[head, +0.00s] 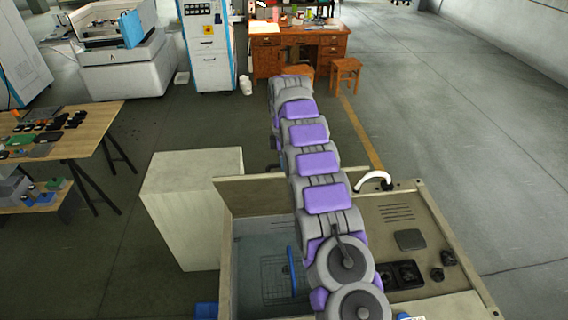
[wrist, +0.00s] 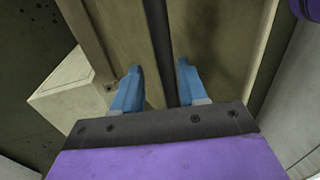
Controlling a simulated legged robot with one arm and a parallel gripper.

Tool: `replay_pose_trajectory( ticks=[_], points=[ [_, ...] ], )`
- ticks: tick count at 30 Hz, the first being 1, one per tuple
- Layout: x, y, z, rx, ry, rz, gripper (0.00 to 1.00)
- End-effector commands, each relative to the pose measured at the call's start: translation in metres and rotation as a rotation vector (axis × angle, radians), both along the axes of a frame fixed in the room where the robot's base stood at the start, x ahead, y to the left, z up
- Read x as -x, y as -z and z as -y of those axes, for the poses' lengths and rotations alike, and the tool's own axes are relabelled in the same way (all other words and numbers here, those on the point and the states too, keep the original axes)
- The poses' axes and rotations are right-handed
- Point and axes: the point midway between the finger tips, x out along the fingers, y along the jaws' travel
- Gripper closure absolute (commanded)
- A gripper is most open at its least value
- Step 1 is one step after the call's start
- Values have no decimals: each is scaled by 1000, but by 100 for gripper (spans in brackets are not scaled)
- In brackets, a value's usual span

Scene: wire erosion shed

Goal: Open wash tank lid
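The wash tank (head: 226,265) stands at the bottom centre of the head view. Its left part is uncovered, and a wire basket (head: 268,280) and a blue handle (head: 292,270) show inside. A beige panel, which looks like the lid (head: 252,192), stands steeply raised along the tank's far side; my arm hides part of it. In the wrist view, my gripper (wrist: 158,82) has its two blue fingers apart over beige surfaces with a dark gap between them. I see nothing held between the fingers. In the head view the fingers are hidden.
A pale box (head: 182,215) stands close to the tank's left. The tank's right deck (head: 390,225) carries a white curved spout (head: 374,180) and dark knobs. A workbench (head: 85,140) with small parts is at left, and a wooden desk (head: 325,45) is behind. The floor at right is clear.

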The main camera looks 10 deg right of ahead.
Motion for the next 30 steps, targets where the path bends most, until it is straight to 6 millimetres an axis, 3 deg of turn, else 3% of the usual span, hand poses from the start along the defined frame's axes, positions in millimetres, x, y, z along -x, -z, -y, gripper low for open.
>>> replay_pose_trajectory(
  ticks=[5,17,30],
  points=[
    [0,-4,0,0,0,1,58],
    [-1,-40,-1,1,1,-1,58],
    [22,-35,1,1,0,-3,58]
  ],
)
